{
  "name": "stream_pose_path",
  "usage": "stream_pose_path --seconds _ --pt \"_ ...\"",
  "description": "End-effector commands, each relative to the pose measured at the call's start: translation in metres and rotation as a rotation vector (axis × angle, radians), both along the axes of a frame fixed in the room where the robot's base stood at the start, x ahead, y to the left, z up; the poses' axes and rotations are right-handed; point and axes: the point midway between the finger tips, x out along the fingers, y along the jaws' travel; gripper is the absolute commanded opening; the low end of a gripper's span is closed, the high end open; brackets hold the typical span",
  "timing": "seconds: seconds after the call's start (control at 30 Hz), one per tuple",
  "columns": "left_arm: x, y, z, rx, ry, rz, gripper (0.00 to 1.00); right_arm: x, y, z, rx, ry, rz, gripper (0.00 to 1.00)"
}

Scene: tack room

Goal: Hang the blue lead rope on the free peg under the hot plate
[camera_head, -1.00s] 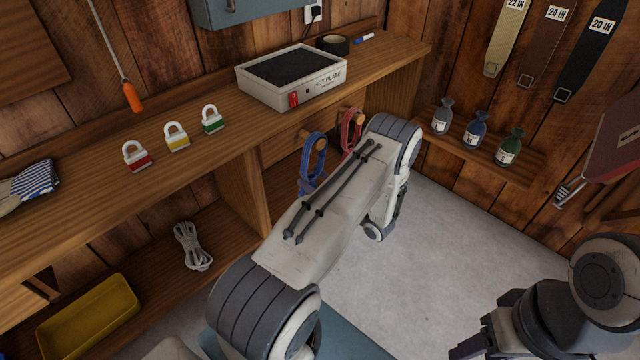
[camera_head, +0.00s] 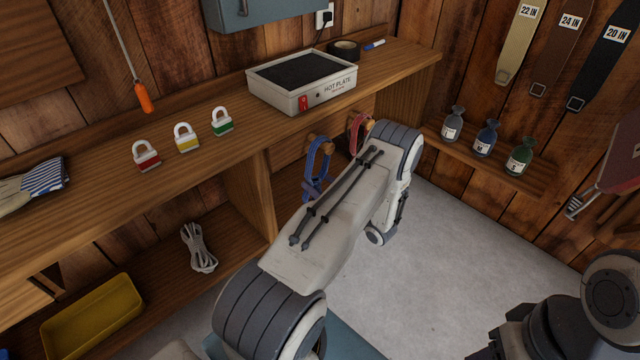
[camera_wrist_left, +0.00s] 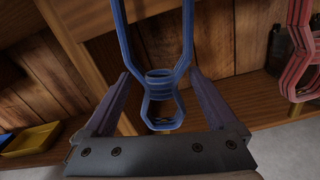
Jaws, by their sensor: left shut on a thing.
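The blue lead rope (camera_head: 318,165) is a coiled loop beside a wooden peg (camera_head: 326,148) under the hot plate (camera_head: 302,82). Its upper loop overlaps the peg in the head view; I cannot tell whether the peg passes through it. In the left wrist view my left gripper (camera_wrist_left: 162,95) is shut on the blue rope (camera_wrist_left: 160,78), whose strands rise out of the top of the picture. A red rope (camera_head: 360,133) hangs on the neighbouring peg. My right arm is at the lower right, with its fingertips unclear.
A grey cord bundle (camera_head: 198,248) and a yellow tray (camera_head: 92,318) are below. Bottles (camera_head: 486,140) stand on a right-hand shelf. The floor (camera_head: 440,270) is clear.

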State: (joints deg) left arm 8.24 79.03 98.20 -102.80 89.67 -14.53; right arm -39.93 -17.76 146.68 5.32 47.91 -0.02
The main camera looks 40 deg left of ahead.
Motion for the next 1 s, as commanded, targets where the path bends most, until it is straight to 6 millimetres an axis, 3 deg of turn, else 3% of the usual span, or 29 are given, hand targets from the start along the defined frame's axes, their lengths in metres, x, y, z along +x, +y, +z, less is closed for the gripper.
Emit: stream_pose_path --seconds 0.1,0.13,0.47,1.0 --pt "-0.003 0.000 -0.005 -0.011 0.010 0.004 0.15 0.000 0.000 -0.001 0.000 0.000 0.000 0.50" --pt "-0.003 0.001 -0.005 -0.011 0.010 0.004 1.00 0.000 0.000 -0.001 0.000 0.000 0.000 0.50" --pt "-0.002 -0.006 -0.004 -0.009 0.007 0.001 1.00 0.000 0.000 0.001 0.000 0.000 0.000 0.50" --pt "-0.010 -0.096 -0.004 -0.009 0.010 0.000 1.00 0.000 0.000 0.011 0.000 0.000 0.000 0.50"
